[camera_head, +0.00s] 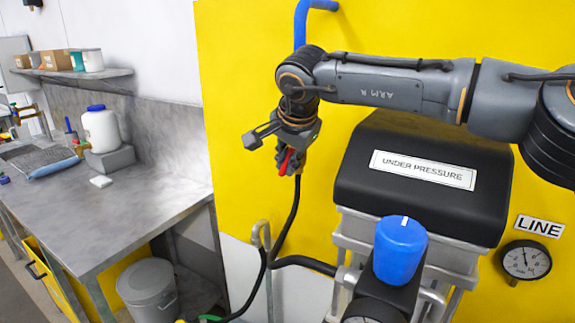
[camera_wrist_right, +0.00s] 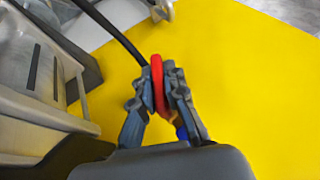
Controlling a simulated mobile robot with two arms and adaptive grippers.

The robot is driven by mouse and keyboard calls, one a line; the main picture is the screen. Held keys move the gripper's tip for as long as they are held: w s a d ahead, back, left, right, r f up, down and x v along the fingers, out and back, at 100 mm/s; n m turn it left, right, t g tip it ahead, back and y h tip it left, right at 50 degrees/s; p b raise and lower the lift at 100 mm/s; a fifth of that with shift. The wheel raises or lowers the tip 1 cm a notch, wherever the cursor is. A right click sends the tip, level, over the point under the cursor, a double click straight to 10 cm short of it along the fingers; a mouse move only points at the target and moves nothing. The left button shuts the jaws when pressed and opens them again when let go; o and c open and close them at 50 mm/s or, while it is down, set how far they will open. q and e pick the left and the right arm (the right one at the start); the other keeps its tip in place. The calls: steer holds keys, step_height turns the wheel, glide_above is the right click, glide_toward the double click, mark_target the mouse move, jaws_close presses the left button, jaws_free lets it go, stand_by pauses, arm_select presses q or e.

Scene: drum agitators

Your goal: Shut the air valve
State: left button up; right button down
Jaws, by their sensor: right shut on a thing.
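The air valve's red lever (camera_head: 285,161) sits against the yellow panel, where the blue pipe above and the black hose below line up with it. My right gripper (camera_head: 289,165) points down at it, its fingers on either side of the red lever. In the right wrist view, my right gripper (camera_wrist_right: 160,90) is shut on the red lever (camera_wrist_right: 157,82), which stands edge-on between the fingertips. The valve body is mostly hidden behind the gripper. My left gripper is not in view.
A black box labelled UNDER PRESSURE (camera_head: 430,175) and a blue knob (camera_head: 399,250) stand right of the valve. A gauge (camera_head: 526,260) is at the far right. A black hose (camera_head: 287,230) hangs below. A grey workbench (camera_head: 140,205) stands left.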

steer(key=c, duration=1.4)
jaws_free()
steer(key=v, duration=1.2)
